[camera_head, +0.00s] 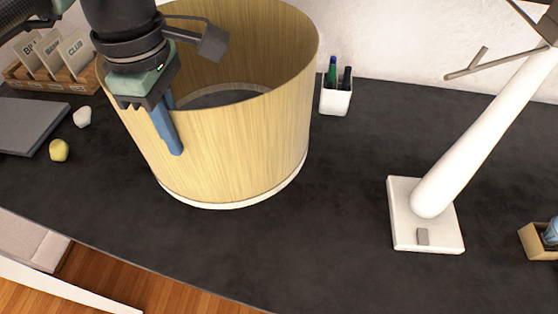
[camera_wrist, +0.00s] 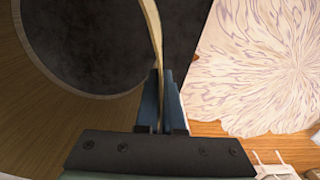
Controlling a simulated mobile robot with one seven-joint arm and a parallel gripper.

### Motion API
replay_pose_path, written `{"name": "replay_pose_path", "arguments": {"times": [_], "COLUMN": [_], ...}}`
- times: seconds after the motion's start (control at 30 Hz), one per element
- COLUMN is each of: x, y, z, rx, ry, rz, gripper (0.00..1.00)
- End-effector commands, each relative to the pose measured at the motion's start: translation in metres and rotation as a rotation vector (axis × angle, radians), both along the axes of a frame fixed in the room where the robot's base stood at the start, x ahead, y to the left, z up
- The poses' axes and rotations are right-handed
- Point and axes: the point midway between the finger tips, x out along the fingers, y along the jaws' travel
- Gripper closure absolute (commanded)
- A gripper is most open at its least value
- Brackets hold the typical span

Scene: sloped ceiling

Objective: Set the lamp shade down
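The lamp shade (camera_head: 245,135) is a large, open, yellow wood-grained drum with a pale bottom rim, upright at the left-centre of the dark table (camera_head: 335,230). I cannot tell whether its bottom rim touches the table or hangs just above it. My gripper (camera_head: 174,128) is at the shade's near-left upper edge, with one blue finger outside the wall. In the wrist view, the two blue fingers (camera_wrist: 161,85) are shut on the thin shade wall (camera_wrist: 152,25), one on each side. The shade's interior (camera_wrist: 50,100) and dark surface through its opening show at left.
A white pen cup (camera_head: 336,100) stands behind the shade to the right. A white lamp stand (camera_head: 427,240) is farther right, beside a small wooden box (camera_head: 540,242). A laptop-like grey slab (camera_head: 30,125), two small lumps (camera_head: 59,150) and a card rack (camera_head: 60,75) are at left.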

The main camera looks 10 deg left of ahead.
Motion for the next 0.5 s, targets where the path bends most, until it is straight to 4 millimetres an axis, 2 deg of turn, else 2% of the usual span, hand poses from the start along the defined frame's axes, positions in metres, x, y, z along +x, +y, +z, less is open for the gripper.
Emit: {"name": "replay_pose_path", "arguments": {"times": [0.17,0.4,0.5], "x": [0.0,0.0,0.0], "y": [0.0,-0.001,-0.001], "z": [-0.003,-0.045,-0.057], "rx": [-0.001,-0.002,-0.001], "ry": [-0.002,-0.001,-0.003], "rz": [0.001,-0.002,-0.002], "gripper": [1.0,1.0,1.0]}}
